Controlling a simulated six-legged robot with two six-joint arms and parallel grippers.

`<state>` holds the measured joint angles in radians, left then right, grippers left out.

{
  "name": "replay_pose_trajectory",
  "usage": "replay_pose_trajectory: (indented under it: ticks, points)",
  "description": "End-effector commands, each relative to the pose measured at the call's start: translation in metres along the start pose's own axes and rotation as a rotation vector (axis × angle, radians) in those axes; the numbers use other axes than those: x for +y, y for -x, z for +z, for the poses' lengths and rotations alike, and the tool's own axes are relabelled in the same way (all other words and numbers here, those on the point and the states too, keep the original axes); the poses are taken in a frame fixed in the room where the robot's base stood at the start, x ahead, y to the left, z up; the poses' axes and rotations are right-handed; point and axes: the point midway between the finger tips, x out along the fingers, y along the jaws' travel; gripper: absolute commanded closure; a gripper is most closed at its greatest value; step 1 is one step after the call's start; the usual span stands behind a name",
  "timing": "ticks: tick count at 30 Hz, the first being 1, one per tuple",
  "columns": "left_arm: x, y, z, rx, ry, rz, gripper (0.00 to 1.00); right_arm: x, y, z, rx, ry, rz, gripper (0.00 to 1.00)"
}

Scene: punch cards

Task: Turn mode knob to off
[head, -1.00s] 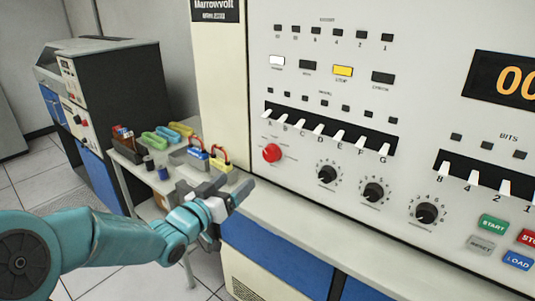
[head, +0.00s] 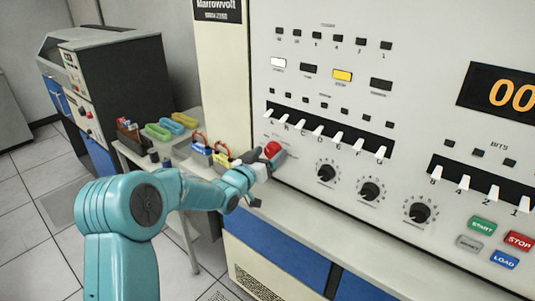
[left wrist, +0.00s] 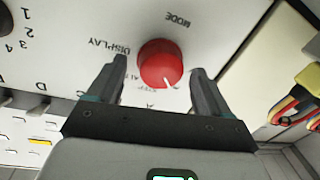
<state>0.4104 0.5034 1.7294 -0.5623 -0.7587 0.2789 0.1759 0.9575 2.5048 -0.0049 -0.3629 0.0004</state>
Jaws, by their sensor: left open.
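The red mode knob (head: 272,149) is on the panel's left side, under the row of lettered switches. My left gripper (head: 275,160) is at the knob in the head view. In the left wrist view its two fingers (left wrist: 160,82) are apart, one on each side of the knob, with gaps between finger and knob. My right gripper is not in view.
Three black dials (head: 370,191) sit right of the knob. White lettered switches (head: 318,131) are above it. A ledge (head: 300,220) runs below the panel. A small side table (head: 130,152) with colored items stands at left.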

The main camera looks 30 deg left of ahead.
Motion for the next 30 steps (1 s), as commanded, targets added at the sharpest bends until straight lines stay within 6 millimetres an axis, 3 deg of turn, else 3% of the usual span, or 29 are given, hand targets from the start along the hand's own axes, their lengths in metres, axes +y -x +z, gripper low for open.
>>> replay_pose_trajectory:
  ticks: [3,8,9,20,30]
  points:
    - [0.000,0.000,0.000,0.000,0.000,0.000,0.20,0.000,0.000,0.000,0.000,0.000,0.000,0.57]
    - [0.000,0.001,0.000,0.000,0.000,0.000,0.73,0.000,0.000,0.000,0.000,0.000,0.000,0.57]
    - [0.000,0.001,0.000,0.000,0.000,0.000,0.76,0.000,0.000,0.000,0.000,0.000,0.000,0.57]
    - [-0.001,0.001,0.001,-0.006,0.056,-0.002,0.76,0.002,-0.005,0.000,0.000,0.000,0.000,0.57]
    - [-0.001,0.001,-0.001,-0.033,0.301,-0.008,0.76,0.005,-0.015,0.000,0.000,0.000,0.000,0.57]
